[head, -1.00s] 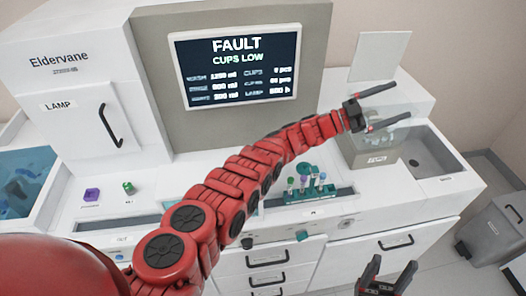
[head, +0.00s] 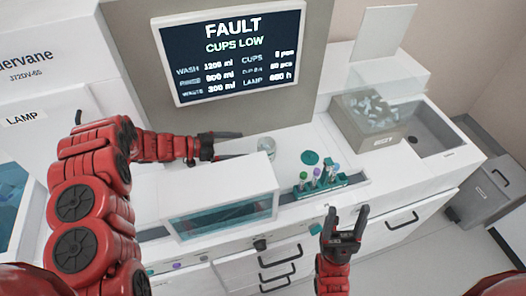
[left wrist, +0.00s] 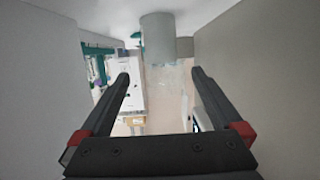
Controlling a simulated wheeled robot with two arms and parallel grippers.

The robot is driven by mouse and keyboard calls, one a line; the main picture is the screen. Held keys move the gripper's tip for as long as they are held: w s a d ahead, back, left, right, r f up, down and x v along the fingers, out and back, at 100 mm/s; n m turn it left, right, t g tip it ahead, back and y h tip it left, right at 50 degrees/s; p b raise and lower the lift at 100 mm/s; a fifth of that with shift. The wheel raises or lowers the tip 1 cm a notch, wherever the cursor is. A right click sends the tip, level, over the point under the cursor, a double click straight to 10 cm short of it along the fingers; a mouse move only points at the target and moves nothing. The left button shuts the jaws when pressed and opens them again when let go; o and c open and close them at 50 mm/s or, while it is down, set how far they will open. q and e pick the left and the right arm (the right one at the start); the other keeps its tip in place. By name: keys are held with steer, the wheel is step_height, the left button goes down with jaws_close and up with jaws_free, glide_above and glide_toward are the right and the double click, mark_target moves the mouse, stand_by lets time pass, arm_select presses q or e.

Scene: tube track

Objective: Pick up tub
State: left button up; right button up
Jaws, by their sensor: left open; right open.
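A small clear, pale tub (head: 267,147) stands on the white counter below the screen. My left gripper (head: 243,146) is open and lies level behind the white box, its fingers pointing right at the tub. In the left wrist view the tub (left wrist: 158,38) is a grey-green cylinder just beyond the open fingertips (left wrist: 160,74), roughly centred between them. The fingers look apart from it. My right gripper (head: 348,212) is open and empty, pointing up in front of the counter's drawers.
A white box with a glass front (head: 222,205) stands in front of my left gripper. A teal rack (head: 330,184) with several capped tubes is right of it. A clear-walled bin (head: 368,132) of small pieces stands at the right by a sink basin (head: 425,140). The screen (head: 230,50) reads FAULT, CUPS LOW.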

mark_target(274, 144)
arm_select(q)
steer(key=b+x, duration=0.2)
steer(key=x, duration=0.5)
steer(key=shift+d+f+b, duration=0.15)
steer(key=shift+d+b, duration=0.25)
steer(key=shift+w+d+f, duration=0.1)
steer(key=shift+w+d, duration=0.05)
steer(key=shift+d, duration=0.1)
steer(key=shift+w+d+f+b, duration=0.25)
steer(key=shift+d+b, duration=0.25)
steer(key=shift+b, duration=0.25)
steer(key=shift+d+r+p, duration=0.25)
steer(key=shift+d+p, duration=0.3)
steer(key=shift+p, duration=0.3)
steer(key=shift+p+x, duration=0.35)
steer(key=shift+x, duration=0.7)
steer(key=shift+w+d+f, duration=0.15)
steer(key=shift+w+f, duration=0.05)
steer(key=shift+f, duration=0.05)
steer(key=shift+c, duration=0.2)
